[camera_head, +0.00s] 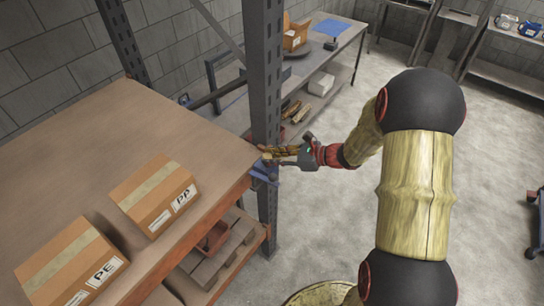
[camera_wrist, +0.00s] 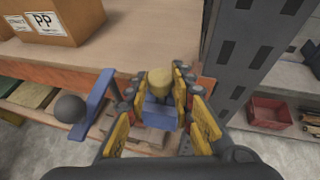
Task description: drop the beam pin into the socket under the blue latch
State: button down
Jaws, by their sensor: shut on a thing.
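My gripper (camera_head: 272,157) is at the near corner of the shelf, beside the dark upright post. In the wrist view its yellow-padded fingers (camera_wrist: 160,98) are closed around what looks like the beam pin, with a pale yellow round end (camera_wrist: 160,80). A blue block (camera_wrist: 158,114) shows between the fingers; I cannot tell whether it belongs to the pin or to the fixture. A blue bar (camera_wrist: 98,95) with a dark ball knob (camera_wrist: 70,108), apparently the latch, stands left of the fingers. Blue parts (camera_head: 264,173) also show below the gripper in the head view. The socket opening is hidden.
The perforated post (camera_head: 264,80) rises close to my gripper. Two cartons, marked PP (camera_head: 152,190) and PE (camera_head: 68,262), sit on the shelf board (camera_head: 110,130). A red bin (camera_wrist: 270,112) is right of the post. Open floor (camera_head: 325,215) lies to the right.

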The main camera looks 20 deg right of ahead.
jog(key=shift+f+b, duration=0.75)
jog(key=shift+f, duration=0.25)
jog(key=c, duration=1.5)
grip_release()
jog(key=shift+o, duration=0.2)
jog(key=v, duration=1.2)
